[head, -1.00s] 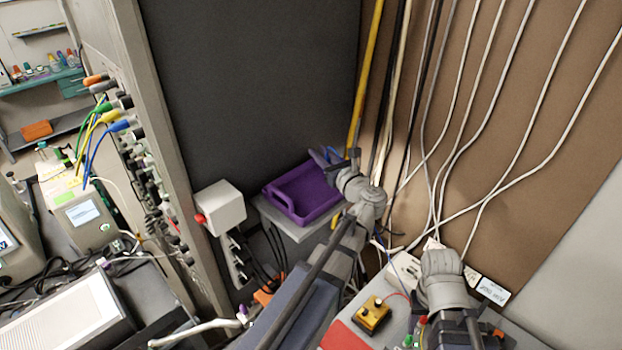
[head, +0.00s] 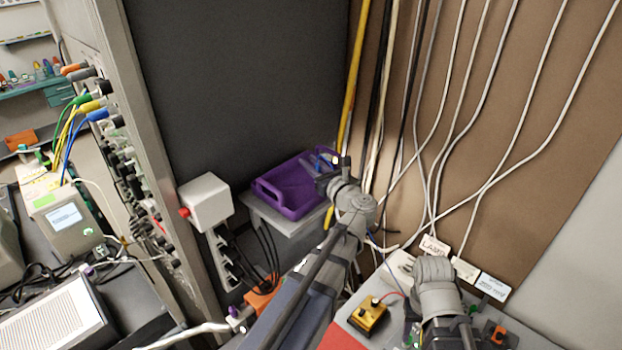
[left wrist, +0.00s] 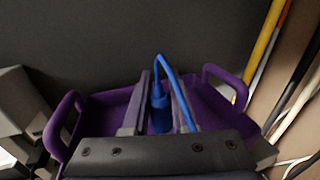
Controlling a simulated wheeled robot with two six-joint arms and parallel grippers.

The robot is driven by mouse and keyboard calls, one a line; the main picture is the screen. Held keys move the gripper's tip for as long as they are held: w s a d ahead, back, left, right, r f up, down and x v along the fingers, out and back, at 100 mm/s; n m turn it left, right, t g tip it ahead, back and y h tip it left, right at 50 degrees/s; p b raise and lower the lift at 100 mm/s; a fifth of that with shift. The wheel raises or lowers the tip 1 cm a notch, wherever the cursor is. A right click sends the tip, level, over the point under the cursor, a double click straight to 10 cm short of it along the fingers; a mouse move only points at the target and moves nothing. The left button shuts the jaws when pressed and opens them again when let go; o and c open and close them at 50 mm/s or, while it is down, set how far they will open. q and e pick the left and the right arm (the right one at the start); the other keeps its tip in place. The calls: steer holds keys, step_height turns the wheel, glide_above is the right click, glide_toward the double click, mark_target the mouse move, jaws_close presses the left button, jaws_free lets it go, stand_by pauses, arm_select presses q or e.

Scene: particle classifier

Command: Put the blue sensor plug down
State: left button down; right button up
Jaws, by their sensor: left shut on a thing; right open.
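The blue sensor plug (left wrist: 158,100) is between the fingers of my left gripper (left wrist: 160,105), with its blue cable looping up and down to the right. In the head view my left gripper (head: 322,162) is over the right part of the purple tray (head: 290,208). The left wrist view shows the tray's raised handles (left wrist: 62,125) on both sides of the fingers. I cannot tell whether the plug touches the tray floor. My right gripper (head: 437,272) is open at the lower right, above the bench; its fingertips are hard to make out.
The tray stands on a small grey shelf (head: 262,222) against a dark panel. A white box with a red knob (head: 206,202) is left of it. Hanging cables and a yellow pipe (head: 352,90) run close on the right. A yellow box (head: 368,316) sits on the bench.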

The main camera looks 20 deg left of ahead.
arm_select(q)
steer(key=shift+f+b, duration=1.65)
steer(key=shift+f, duration=0.15)
steer(key=shift+f+b, duration=0.35)
steer(key=c, duration=0.7)
jaws_free()
steer(key=shift+r, duration=0.1)
steer(key=shift+r+p, duration=0.25)
steer(key=shift+p, duration=0.1)
steer(key=shift+s+d+r, duration=0.1)
steer(key=shift+s+d, duration=0.1)
steer(key=shift+d, duration=0.05)
steer(key=v, duration=1.1)
steer(key=shift+s+d, duration=0.1)
steer(key=shift+s, duration=0.05)
